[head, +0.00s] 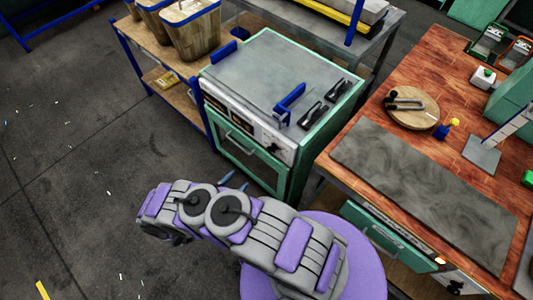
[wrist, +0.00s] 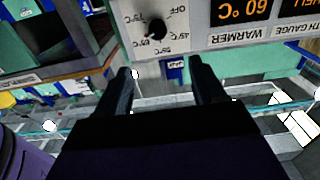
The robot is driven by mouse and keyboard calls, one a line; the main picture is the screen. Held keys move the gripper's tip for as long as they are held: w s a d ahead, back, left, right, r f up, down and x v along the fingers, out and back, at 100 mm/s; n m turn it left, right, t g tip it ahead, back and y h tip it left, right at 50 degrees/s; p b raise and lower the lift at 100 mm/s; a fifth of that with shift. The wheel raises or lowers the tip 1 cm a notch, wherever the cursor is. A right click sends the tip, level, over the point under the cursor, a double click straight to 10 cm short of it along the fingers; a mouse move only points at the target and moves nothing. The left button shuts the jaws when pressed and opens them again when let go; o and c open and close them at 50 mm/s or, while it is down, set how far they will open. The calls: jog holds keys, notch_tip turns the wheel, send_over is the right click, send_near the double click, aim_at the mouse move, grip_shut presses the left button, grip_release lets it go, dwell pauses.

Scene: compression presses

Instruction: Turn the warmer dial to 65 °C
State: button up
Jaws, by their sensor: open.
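The warmer (head: 250,165) is a green cabinet with a grey top and a pale front panel. Its black dial (wrist: 156,29) shows near the top of the wrist view, on a white plate. The picture there is upside down. Temperature marks and OFF ring the dial; I cannot tell exactly which mark the knob points at. The display (wrist: 240,12) beside it reads 60 °C. My gripper (wrist: 160,68) is open and empty, with its two dark fingers apart and the dial between and beyond their tips. In the head view my gripper is mostly hidden behind my arm.
A wooden workbench (head: 450,110) with a dark grey mat (head: 405,175) stands to the right of the warmer. A blue-framed shelf with wooden buckets (head: 192,32) stands at its back left. Black clips and a blue handle (head: 290,97) sit on its top.

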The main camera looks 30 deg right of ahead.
jog(key=b, duration=0.2)
send_near(270, 152)
jog(key=x, duration=0.4)
jog(key=shift+s+d, duration=0.1)
jog(key=shift+d, duration=0.05)
jog(key=shift+w+d+r+b, duration=0.1)
jog(key=shift+w+d+b, duration=0.35)
jog(key=shift+w+d, duration=0.45)
jog(key=shift+d, duration=1.2)
jog(key=shift+a, duration=0.6)
jog(key=c, duration=0.5)
jog(key=shift+d, duration=0.2)
jog(key=c, duration=0.6)
